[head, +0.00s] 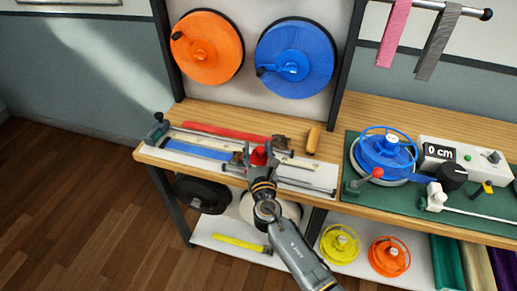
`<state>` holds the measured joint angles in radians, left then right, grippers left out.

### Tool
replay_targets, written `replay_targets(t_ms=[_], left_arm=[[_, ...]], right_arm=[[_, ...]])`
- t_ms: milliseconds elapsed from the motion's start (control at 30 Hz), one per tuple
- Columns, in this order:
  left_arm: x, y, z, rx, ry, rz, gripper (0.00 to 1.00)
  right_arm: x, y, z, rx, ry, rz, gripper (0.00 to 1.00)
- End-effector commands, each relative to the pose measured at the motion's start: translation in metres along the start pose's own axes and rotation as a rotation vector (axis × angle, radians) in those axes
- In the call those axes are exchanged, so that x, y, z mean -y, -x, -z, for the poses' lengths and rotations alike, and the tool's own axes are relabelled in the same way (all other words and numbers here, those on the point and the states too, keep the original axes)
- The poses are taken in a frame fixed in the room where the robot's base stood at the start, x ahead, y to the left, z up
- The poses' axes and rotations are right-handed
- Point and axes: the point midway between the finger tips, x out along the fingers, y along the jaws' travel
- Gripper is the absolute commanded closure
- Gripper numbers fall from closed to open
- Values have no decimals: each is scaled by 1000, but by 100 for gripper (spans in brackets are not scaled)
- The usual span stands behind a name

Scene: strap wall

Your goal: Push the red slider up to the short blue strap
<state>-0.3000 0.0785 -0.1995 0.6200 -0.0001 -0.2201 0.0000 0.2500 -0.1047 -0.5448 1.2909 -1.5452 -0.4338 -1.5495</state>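The red slider (258,157) is on the white measuring board (310,176) at the front of the wooden bench. The short blue strap (199,150) lies flat along the board to its left. The strap's right end is close to the slider, partly hidden by my gripper, so I cannot tell whether they touch. My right gripper (259,164) reaches in from the lower right, its fingers around or right beside the slider. I cannot tell whether they grip it. My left gripper is not in view.
A red strap (226,131) lies behind the blue one. A dark green clamp (157,130) stands at the board's left end. A wooden-handled tool (313,139) lies behind.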

Motion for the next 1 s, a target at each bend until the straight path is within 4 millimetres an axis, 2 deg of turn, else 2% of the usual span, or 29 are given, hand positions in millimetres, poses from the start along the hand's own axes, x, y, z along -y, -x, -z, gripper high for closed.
replay_targets(t_ms=[167,267,700,833,1000], left_arm=[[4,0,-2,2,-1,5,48],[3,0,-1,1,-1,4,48],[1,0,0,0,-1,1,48],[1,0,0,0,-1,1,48],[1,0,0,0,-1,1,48]], right_arm=[[2,1,-1,2,1,3,52],[2,10,0,2,0,4,52],[0,97,0,0,2,0,52],[-1,113,0,0,2,0,52],[-1,121,0,1,1,0,52]])
